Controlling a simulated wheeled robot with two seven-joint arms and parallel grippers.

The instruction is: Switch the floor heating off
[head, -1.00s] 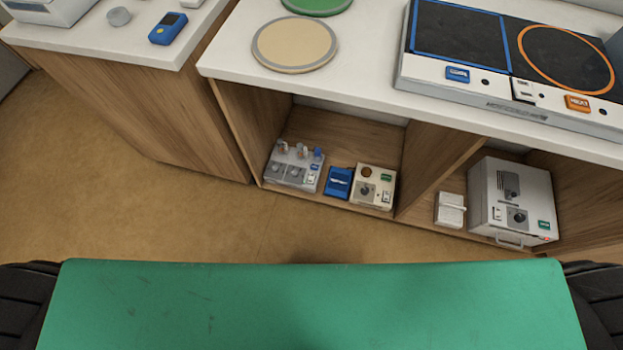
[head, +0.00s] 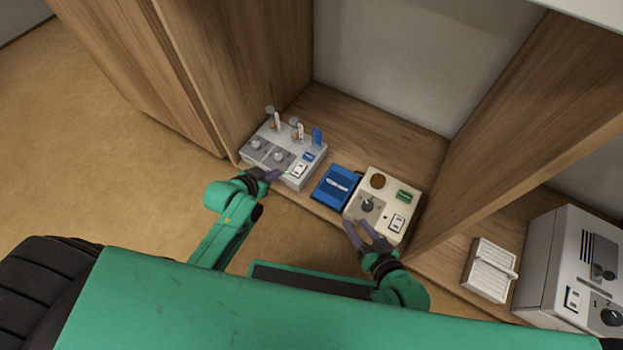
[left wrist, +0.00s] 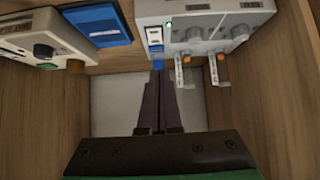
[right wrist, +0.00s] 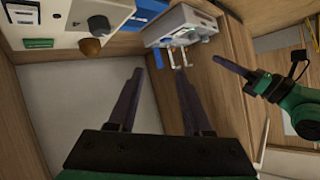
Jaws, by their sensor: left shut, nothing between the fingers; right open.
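A grey control box (head: 262,158) with two knobs, upright levers, a blue tag and a white rocker switch (head: 298,171) stands in the low shelf bay. A small green lamp glows on it in the left wrist view (left wrist: 168,23). My left gripper (head: 276,175) is shut and empty, its tips close to the rocker; touching or apart I cannot tell. A cream control box (head: 372,186) has a dial, a brown knob, a green label and a rocker switch (head: 397,222). My right gripper (head: 357,224) is open and empty at its front edge. I cannot read which box is floor heating.
A blue box (head: 335,187) lies between the two control boxes. The wooden divider (head: 500,140) stands to the right, with a white slatted item (head: 490,270) and a white cabinet (head: 570,262) beyond it. The bay's back is free.

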